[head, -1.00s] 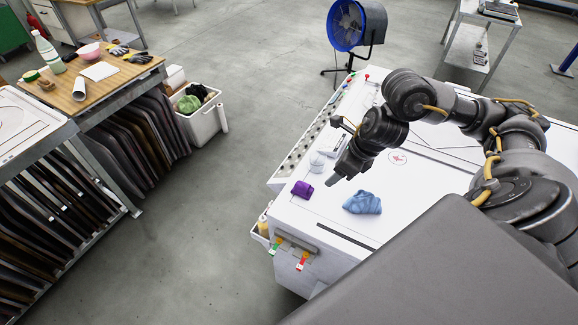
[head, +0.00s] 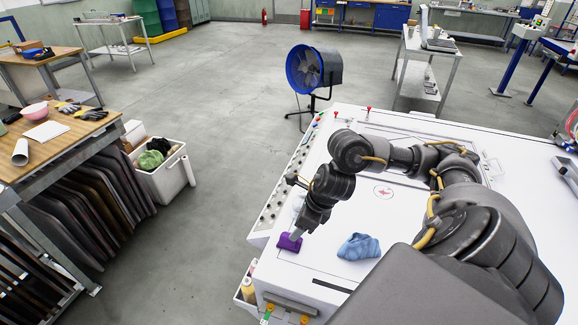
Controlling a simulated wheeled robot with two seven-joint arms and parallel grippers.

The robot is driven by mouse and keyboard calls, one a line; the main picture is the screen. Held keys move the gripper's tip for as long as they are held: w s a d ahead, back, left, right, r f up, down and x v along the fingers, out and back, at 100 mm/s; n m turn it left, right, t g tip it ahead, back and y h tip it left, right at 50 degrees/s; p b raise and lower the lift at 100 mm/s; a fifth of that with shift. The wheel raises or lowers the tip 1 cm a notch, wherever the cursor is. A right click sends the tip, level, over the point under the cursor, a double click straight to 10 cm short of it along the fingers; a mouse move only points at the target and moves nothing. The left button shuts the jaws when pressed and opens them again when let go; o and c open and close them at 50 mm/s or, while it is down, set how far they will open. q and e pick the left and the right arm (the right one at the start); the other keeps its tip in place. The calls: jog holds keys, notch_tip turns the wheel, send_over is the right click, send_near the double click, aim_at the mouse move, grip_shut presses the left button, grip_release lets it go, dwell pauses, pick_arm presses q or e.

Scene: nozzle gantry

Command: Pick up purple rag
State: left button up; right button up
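The purple rag (head: 287,243) lies on the near left corner of the white machine top (head: 330,268). My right gripper (head: 296,234) comes in from the right and points down at the rag. Its fingertips overlap the rag's upper right edge in the head view, and I cannot tell whether they touch it. The finger gap is too small to see. My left gripper is not in view.
A crumpled blue rag (head: 359,247) lies right of the purple one. A pale rag (head: 298,203) sits behind, partly hidden by my arm. A row of knobs (head: 283,187) runs along the machine's left edge. A blue fan (head: 305,69) stands beyond.

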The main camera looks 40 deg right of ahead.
aim_at(284, 243)
jog(key=shift+x, duration=1.15)
jog(key=shift+w+a+f, duration=0.15)
jog(key=shift+f, duration=0.1)
jog(key=p+x, duration=0.1)
jog(key=x, duration=0.3)
jog(key=shift+w+f, duration=0.2)
jog(key=shift+f, duration=0.05)
jog(key=shift+c, duration=0.2)
